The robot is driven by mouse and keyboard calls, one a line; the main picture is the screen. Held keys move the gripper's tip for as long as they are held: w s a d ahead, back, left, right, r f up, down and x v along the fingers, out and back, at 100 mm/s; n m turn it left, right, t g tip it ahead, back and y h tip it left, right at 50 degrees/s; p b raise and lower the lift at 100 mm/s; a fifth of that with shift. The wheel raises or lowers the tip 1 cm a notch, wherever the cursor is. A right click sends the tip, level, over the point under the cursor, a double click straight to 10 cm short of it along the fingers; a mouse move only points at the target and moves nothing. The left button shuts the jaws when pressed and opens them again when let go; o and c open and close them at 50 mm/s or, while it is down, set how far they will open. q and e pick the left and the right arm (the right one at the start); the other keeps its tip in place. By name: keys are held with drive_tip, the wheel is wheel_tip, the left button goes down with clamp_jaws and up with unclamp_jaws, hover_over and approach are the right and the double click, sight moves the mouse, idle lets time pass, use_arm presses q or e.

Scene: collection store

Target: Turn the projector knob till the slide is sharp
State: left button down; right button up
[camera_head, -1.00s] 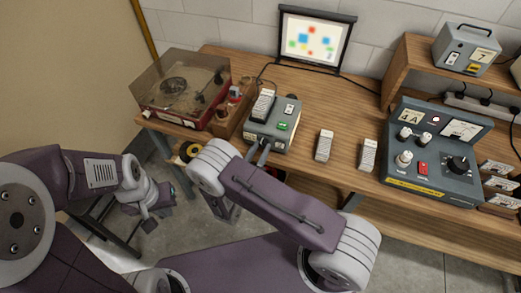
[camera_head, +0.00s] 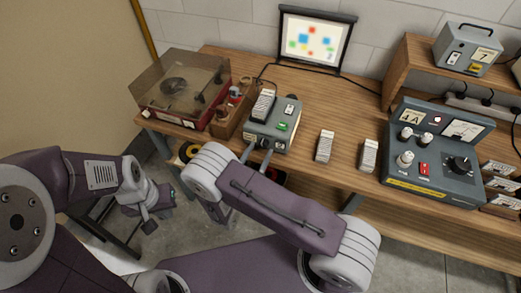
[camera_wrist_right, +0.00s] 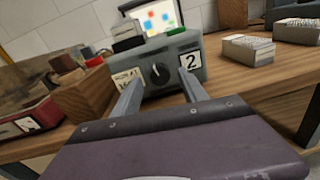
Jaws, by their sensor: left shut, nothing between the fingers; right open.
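The grey projector (camera_head: 275,124) stands near the front edge of the wooden bench. Its dark round knob (camera_wrist_right: 159,73) is on the front face in the right wrist view, beside a "2" label. The screen (camera_head: 317,40) behind shows coloured patches with soft edges; exact sharpness is hard to tell at this size. My right gripper (camera_head: 256,155) is open, its fingers spread on either side of the knob's line, at the projector's front; contact cannot be told. My left gripper (camera_head: 158,208) is shut and empty, low at the left, away from the bench.
A record player (camera_head: 180,90) with a clear lid and a small wooden box (camera_head: 228,121) stand left of the projector. Two pale ribbed blocks (camera_head: 324,147) (camera_head: 368,155) lie to its right. A grey control panel (camera_head: 433,160) stands further right.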

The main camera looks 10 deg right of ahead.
drive_tip(key=b+v, duration=0.1)
drive_tip(key=v, duration=0.6)
drive_tip(key=shift+s+a, duration=0.25)
drive_tip(key=shift+s, duration=0.05)
